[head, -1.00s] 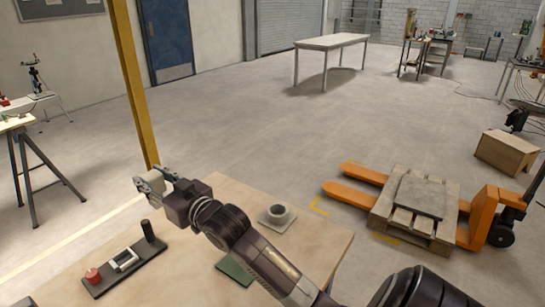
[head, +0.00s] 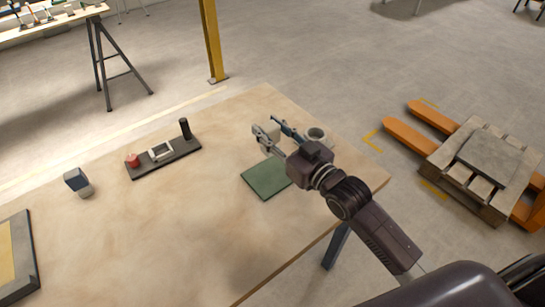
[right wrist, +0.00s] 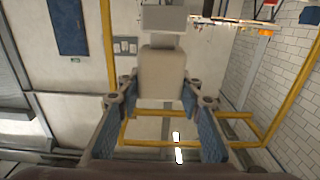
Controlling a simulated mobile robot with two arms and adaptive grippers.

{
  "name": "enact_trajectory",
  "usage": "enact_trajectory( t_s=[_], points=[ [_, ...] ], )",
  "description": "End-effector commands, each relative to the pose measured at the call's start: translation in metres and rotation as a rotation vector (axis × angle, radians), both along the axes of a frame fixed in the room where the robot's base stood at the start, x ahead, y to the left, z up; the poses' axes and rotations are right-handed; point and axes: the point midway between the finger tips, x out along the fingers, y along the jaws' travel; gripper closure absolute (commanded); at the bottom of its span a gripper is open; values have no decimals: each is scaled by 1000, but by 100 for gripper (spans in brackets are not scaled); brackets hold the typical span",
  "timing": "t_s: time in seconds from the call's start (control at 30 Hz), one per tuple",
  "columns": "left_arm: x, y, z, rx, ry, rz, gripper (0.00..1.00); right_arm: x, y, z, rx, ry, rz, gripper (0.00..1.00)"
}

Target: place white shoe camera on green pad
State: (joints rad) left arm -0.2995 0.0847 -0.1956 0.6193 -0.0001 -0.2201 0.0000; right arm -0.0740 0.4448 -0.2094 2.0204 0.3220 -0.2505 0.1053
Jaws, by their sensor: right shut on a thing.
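My right gripper (head: 268,131) is shut on the white shoe camera (head: 263,137), near the far edge of the green pad (head: 262,180) in the head view. I cannot tell its exact height above the table. In the right wrist view, the camera's pale body (right wrist: 161,74) sits between the blue-padded fingers, with a grey block at its far end. The flat green pad lies on the tan table, bare in its visible part; my gripper and wrist cover its far right part. My left gripper is not in view.
A grey ring on a square base (head: 317,136) stands close behind my right wrist. A black board with a red knob and black post (head: 165,158) lies left of the pad. A blue-grey block on a pale base (head: 77,181) and a dark-framed tray (head: 33,265) are further left.

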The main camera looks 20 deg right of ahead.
Motion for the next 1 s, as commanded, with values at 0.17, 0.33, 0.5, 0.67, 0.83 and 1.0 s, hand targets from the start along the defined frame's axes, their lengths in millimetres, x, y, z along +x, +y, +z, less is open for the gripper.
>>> enact_trajectory(
  t_s=[0.17,0.33,0.5,0.67,0.83,1.0],
  points=[
    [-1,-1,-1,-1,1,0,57,0,0,-43,-2,2,-1,94],
    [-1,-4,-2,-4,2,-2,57,1,0,-61,-1,-1,-1,94],
    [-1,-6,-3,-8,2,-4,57,0,0,-81,0,0,-1,94],
    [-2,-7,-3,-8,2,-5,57,0,0,-99,0,-2,0,94],
    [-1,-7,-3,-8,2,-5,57,0,0,-100,0,-3,0,94],
    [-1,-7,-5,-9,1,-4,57,0,0,-102,0,-2,-1,94]
  ],
)
